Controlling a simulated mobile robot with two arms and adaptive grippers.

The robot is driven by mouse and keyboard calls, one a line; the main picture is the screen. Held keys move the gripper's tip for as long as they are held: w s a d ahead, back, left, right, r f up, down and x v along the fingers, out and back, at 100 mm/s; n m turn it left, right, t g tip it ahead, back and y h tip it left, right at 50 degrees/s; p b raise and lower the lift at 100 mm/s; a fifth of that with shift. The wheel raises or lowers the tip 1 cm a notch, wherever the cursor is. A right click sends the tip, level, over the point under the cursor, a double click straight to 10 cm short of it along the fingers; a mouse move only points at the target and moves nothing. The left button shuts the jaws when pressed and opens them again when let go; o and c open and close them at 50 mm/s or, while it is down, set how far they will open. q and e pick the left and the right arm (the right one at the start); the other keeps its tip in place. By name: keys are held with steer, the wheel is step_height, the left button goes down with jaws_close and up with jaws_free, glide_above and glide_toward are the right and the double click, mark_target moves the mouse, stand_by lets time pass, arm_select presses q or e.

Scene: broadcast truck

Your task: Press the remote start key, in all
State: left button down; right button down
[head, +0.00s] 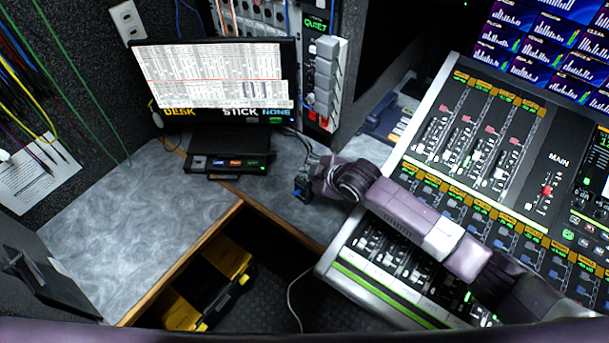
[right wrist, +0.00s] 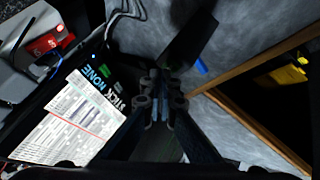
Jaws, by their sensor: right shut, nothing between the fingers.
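A small black key box (head: 226,162) with a row of small lit keys sits on the grey desk in front of the monitor. A grey panel with red keys (head: 323,108) stands right of the monitor; it also shows at the upper left in the right wrist view (right wrist: 45,42). I cannot read which key is remote start. My right gripper (head: 301,189) is shut and empty, over the desk, right of the key box and apart from it. Its closed fingers (right wrist: 163,88) show in the right wrist view. My left gripper is not in view.
The monitor (head: 215,80) reads DESK, STICK, NONE. A large mixing console (head: 440,190) fills the right side, under my right arm. Cables hang at the left. A yellow and black case (head: 205,285) lies below the desk edge. The left desk top (head: 120,220) is clear.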

steer(key=shift+r+p, duration=0.3)
steer(key=shift+r, duration=0.2)
step_height(320, 180, up, 5)
steer(key=p, duration=0.5)
stand_by(0.8)
